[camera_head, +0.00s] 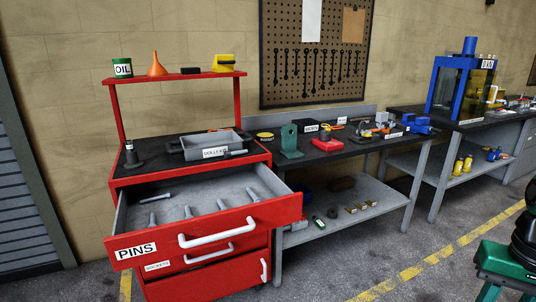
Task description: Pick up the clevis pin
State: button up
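Several grey metal pins lie in the open top drawer (240,218) of a red tool cart; the drawer front is labelled PINS. One long pin (155,197) lies at the back left. A shorter pin (152,219) is at the front left, and others (196,210) (222,204) lie in the middle. Another pin (253,195) is at the right. They are too small for me to tell which is the clevis pin. My gripper is not in view.
On the cart stand a grey tray (218,152) and a dark cylindrical part (131,155). The open drawer and its white handle (216,233) jut out over the floor. A workbench (340,150) stands close on the right. Floor (335,270) right of the drawer is clear.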

aim_at(227, 154)
jog(key=z, duration=0.15)
jog(key=i, duration=1)
jog(key=u, duration=0.1)
